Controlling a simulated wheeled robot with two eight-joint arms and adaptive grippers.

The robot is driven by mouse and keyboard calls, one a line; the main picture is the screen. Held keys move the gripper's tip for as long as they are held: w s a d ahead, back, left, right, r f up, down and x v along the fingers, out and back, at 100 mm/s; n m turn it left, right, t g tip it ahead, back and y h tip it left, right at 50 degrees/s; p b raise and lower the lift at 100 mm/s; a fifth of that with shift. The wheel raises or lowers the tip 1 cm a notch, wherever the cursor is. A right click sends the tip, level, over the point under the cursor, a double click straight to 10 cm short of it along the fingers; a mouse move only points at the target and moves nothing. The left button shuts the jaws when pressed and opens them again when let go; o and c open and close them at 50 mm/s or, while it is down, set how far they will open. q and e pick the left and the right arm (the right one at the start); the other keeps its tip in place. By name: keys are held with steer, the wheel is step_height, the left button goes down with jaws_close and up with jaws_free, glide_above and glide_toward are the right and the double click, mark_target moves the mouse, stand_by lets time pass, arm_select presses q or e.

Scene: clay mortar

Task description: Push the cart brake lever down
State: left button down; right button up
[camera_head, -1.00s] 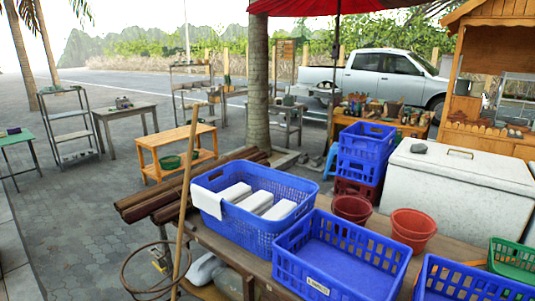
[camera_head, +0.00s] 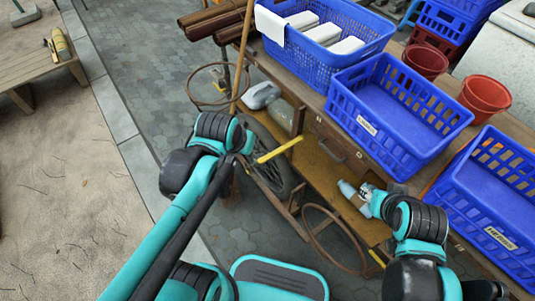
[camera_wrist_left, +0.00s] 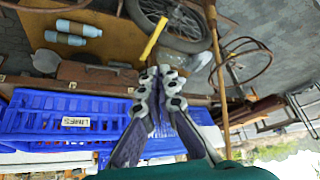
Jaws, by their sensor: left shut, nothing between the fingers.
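The brake lever (camera_head: 279,150) is a straight yellow bar sticking out from the side of the wooden cart (camera_head: 322,176), above its spoked wheel (camera_head: 268,170). In the left wrist view the lever (camera_wrist_left: 153,39) stands just beyond the fingertips. My left gripper (camera_wrist_left: 160,76) is shut and empty, its fingers pointing toward the lever. In the head view my left arm reaches up from the lower left and ends close to the lever's left end. I cannot tell whether they touch.
Blue baskets (camera_head: 400,118) and red pots (camera_head: 485,97) stand on the cart top. Pale bottles (camera_wrist_left: 73,32) lie on the lower shelf. A wooden pole (camera_head: 243,55) and wire hoop (camera_head: 211,104) are at the cart's left end. Paving (camera_head: 150,85) is clear on the left.

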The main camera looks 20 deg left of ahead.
arm_select(q)
steer(key=w+f+g, duration=0.1)
steer(key=w+f, duration=0.2)
steer(key=w, duration=0.5)
steer(key=m+g+p, duration=0.3)
steer(key=g, duration=0.1)
glide_above(266, 157)
steer(key=s, duration=0.1)
step_height(266, 157, down, 23)
steer(key=shift+f, duration=0.45)
steer(key=f+b, duration=0.1)
steer(key=f, duration=0.1)
steer(key=f+b, duration=0.1)
steer(key=f, duration=0.1)
steer(key=f+b, duration=0.1)
steer(key=f, duration=0.1)
steer(key=shift+w+b, duration=0.25)
steer(key=shift+b, duration=0.05)
steer(key=shift+f, duration=0.45)
